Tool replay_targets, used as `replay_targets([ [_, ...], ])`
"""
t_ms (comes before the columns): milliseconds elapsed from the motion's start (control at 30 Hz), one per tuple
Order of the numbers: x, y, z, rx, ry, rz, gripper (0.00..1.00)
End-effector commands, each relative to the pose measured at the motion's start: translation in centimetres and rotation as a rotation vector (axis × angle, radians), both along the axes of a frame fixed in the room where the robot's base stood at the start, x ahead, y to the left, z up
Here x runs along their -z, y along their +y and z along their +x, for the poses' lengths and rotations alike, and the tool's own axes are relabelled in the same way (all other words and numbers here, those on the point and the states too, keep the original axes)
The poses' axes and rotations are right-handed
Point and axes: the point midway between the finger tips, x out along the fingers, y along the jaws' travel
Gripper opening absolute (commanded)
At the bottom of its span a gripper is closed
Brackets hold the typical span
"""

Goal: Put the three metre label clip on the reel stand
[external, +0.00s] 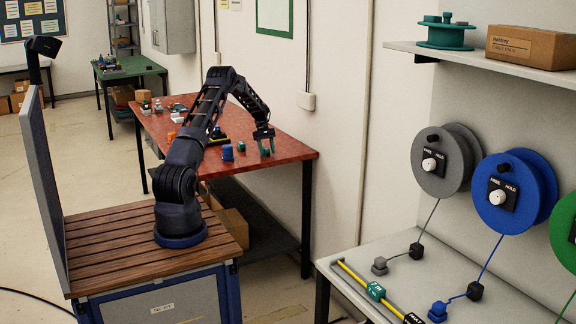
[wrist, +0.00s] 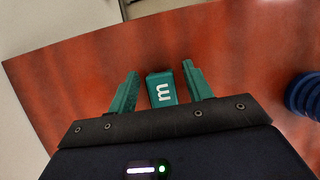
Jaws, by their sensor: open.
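A teal label clip with a white "m" (wrist: 161,90) is on the red table, between the two teal fingers of my gripper (wrist: 160,70). The fingers are open, with a gap showing on each side of the clip. Its number cannot be read. In the external view my gripper (external: 266,149) points down, low over the right end of the red table (external: 290,146); I cannot make out the clip apart from the fingers there. Grey (external: 441,160), blue (external: 511,193) and green reels (external: 566,232) are mounted over the grey bench at right. I cannot tell which part is the reel stand.
A blue ribbed thing (wrist: 305,96) lies right of my gripper in the wrist view. A small teal piece (external: 241,146) and a blue piece (external: 227,152) are nearby. A yellow bar with a teal "m" label (external: 375,290) and cable ends lie on the grey bench (external: 440,290).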

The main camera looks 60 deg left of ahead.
Motion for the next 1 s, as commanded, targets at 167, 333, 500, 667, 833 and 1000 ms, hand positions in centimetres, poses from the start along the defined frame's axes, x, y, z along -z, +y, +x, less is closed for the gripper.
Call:
replay_targets([
  [167,-2.9,1.1,-0.2,-0.001,-0.002,0.005,0.50],
  [333,-5.8,2.3,-0.7,0.000,-0.001,0.004,0.50],
  [500,-8.2,3.2,-0.8,0.000,-0.001,0.003,0.50],
  [667,-9.4,3.7,-0.8,0.000,-0.001,0.002,0.50],
  [833,-9.7,3.8,-0.8,0.000,0.000,0.001,0.50],
  [1000,-10.1,3.5,-0.7,0.006,-0.002,0.004,0.50],
])
